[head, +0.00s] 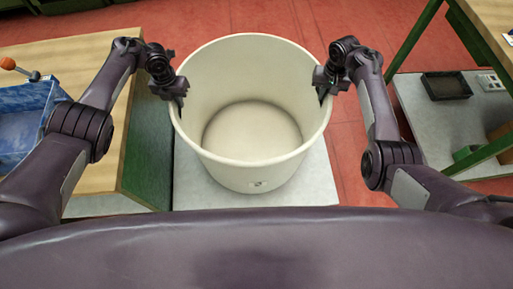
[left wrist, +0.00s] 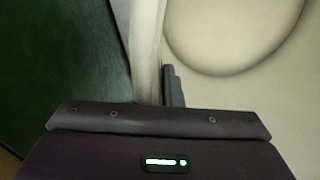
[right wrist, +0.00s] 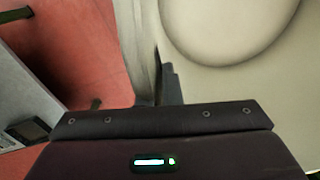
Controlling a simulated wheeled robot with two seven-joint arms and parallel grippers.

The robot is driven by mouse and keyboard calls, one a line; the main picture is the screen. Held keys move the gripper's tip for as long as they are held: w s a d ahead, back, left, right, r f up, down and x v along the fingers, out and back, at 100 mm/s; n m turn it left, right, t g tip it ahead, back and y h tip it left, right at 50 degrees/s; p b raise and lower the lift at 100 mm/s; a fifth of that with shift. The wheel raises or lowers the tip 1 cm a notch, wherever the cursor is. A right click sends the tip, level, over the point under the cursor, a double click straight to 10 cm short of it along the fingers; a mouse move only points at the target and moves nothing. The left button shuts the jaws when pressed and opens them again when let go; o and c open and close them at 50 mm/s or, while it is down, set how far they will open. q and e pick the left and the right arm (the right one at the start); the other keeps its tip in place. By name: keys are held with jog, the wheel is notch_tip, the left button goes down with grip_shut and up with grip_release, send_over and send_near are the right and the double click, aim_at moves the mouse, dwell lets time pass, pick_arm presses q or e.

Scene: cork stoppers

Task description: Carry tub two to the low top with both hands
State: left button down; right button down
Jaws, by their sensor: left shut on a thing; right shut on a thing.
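A large cream round tub (head: 254,165) is in the middle of the head view, upright and open at the top. My left gripper (head: 180,92) is shut on the tub's left rim. My right gripper (head: 322,84) is shut on its right rim. In the left wrist view the tub wall (left wrist: 147,40) passes between the fingers, and the right wrist view shows the same with the wall (right wrist: 150,50). A pale grey top (head: 320,185) lies below the tub; whether they touch, I cannot tell.
A wooden-topped green bench (head: 145,160) stands close on the left, with a blue crate (head: 25,130) on it. On the right, a grey shelf (head: 430,115) holds a black tray (head: 446,86), under a green-legged table (head: 415,38). Red floor (head: 350,150) shows between.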

pick_arm(q)
jog(key=shift+f+b, duration=0.45)
jog(key=shift+f, duration=0.1)
pick_arm(e)
jog(key=shift+f, duration=0.55)
pick_arm(q)
jog(key=c, duration=1.6)
grip_release()
pick_arm(e)
jog(key=c, duration=1.6)
grip_release()
pick_arm(q)
jog(key=shift+r, duration=0.1)
jog(key=r, duration=0.7)
jog(key=shift+a+r, duration=0.15)
jog(key=shift+a, duration=0.05)
pick_arm(e)
jog(key=shift+r, duration=0.15)
notch_tip(320, 180, up, 12)
jog(key=shift+s+d, duration=0.15)
jog(key=shift+d, duration=0.15)
